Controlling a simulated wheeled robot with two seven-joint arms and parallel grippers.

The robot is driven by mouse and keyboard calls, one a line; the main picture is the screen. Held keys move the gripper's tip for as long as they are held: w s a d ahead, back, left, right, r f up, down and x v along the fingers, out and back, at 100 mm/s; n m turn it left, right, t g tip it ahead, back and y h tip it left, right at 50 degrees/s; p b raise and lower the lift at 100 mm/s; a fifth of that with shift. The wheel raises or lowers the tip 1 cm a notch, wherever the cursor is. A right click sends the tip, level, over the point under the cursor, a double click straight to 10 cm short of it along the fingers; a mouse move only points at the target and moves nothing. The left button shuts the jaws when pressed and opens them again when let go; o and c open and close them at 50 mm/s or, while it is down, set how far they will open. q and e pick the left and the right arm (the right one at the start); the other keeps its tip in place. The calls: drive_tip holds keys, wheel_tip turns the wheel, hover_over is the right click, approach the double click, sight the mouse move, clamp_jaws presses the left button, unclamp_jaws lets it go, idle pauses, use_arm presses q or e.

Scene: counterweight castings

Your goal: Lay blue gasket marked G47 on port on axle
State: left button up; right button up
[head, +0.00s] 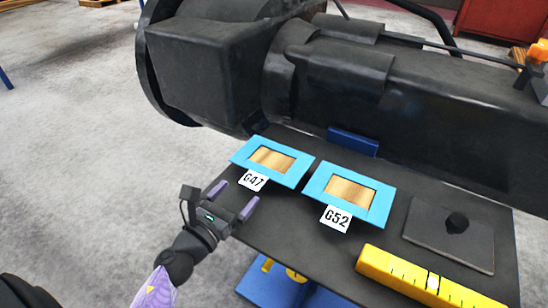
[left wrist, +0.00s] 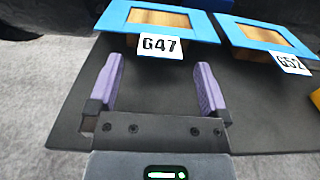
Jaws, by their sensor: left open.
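The blue gasket marked G47 (head: 297,170) is a square frame with a white tag at its near edge, by the far left of a dark table. A tan surface shows through its opening. It also shows in the left wrist view (left wrist: 112,17), ahead of the fingers. A second blue gasket, marked G52 (head: 379,205), lies to its right. My left gripper (head: 234,198) is open and empty, just short of the G47 tag (left wrist: 160,46) and apart from it. A big dark axle casting (head: 330,75) lies behind the table. I cannot make out a port on it.
The dark table (head: 395,262) also holds a yellow ruler-like bar (head: 425,280) and a dark square plate with a knob (head: 450,238). A blue block (head: 353,142) stands at the far edge against the casting. Grey floor lies open to the left.

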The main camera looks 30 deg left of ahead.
sight(250, 184)
use_arm(q)
drive_tip(key=w, duration=0.5)
drive_tip(key=shift+w+d+f, duration=0.1)
drive_tip(key=shift+d+f, duration=0.2)
drive_tip(key=shift+f, duration=0.1)
drive_tip(key=c, duration=1.1)
